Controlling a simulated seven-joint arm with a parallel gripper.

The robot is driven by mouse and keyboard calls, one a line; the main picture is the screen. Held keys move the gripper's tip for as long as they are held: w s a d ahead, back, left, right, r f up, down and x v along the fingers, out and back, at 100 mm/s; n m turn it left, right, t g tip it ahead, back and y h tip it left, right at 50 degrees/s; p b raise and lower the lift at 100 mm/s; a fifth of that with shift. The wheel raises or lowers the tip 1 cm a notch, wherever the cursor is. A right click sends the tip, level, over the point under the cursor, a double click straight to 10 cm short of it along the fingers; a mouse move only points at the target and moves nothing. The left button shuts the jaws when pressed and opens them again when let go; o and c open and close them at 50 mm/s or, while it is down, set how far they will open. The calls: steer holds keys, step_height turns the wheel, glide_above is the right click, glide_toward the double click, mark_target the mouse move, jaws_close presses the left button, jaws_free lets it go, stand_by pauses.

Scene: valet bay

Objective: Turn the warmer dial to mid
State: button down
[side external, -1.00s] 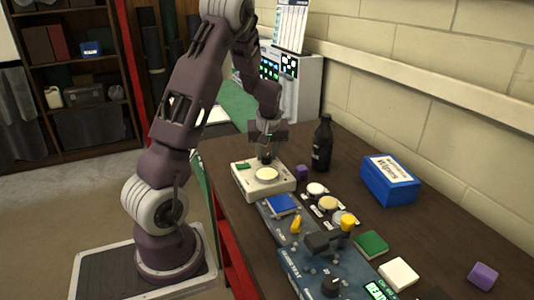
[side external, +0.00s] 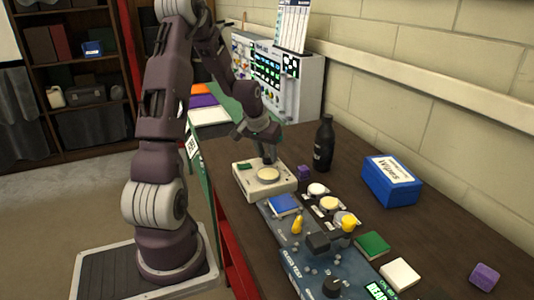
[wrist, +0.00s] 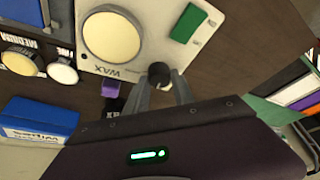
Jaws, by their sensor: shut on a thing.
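The warmer (side external: 247,184) is a cream box with a round pale plate (side external: 268,174) on top and a green block (side external: 244,166) at one corner. In the wrist view, the warmer (wrist: 134,55) bears the word WAX. Its black dial (wrist: 158,72) sits near the edge beside that word. My gripper (wrist: 161,84) is shut on the dial, with a finger on each side. In the side view, my gripper (side external: 266,158) is at the back of the warmer and hides the dial. I cannot read the dial's setting.
A dark bottle (side external: 323,145) and a small purple cube (side external: 303,172) stand close to the warmer. A blue wipes box (side external: 389,182) is to the right. A blue panel (side external: 300,262) with knobs and blocks lies in front. Bare tabletop runs along the wall.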

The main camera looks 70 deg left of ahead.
stand_by(0.4)
steer(key=c, duration=1.1)
jaws_free()
steer(key=v, duration=0.7)
